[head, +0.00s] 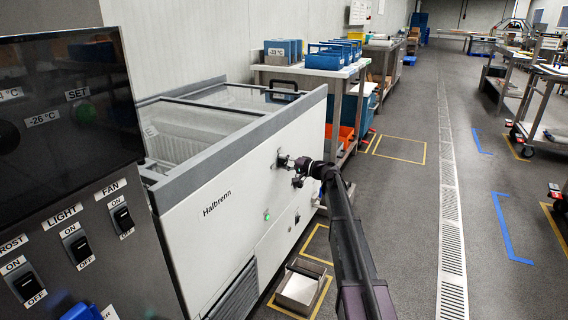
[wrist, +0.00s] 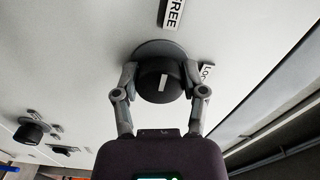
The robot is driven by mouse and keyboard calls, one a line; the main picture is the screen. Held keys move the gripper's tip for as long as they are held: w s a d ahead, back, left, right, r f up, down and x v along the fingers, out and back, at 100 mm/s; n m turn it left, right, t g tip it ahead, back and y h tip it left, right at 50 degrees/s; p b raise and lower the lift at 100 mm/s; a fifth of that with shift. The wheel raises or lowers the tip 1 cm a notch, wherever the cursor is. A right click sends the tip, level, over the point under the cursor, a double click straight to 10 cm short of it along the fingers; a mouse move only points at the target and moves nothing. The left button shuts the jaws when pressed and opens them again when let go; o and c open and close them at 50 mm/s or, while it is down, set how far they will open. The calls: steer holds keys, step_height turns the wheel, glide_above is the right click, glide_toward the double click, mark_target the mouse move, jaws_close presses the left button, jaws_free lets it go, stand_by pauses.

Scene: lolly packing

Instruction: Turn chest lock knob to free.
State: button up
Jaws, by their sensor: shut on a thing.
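The lock knob (wrist: 160,82) is a round black knob with a white line, on a grey disc on the chest's white front. In the wrist view a FREE label (wrist: 174,12) is above it and a partly hidden label starting "Lo" (wrist: 207,72) is to its right. The white line stands nearly upright in the picture, its upper end roughly toward FREE. My gripper (wrist: 160,92) is shut on the knob, one finger on each side. In the head view my gripper (head: 286,162) is at the front of the white chest (head: 225,215); the knob is too small to make out.
A green lamp (head: 267,215) is lower on the chest front. A grey open box (head: 300,287) sits on the floor below. A switch panel (head: 85,240) stands close at left. A bench with blue bins (head: 325,58) stands beyond the chest.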

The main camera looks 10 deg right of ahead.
steer(key=shift+w, duration=0.1)
steer(key=o, duration=1.1)
steer(key=shift+o, duration=0.2)
steer(key=v, duration=1.2)
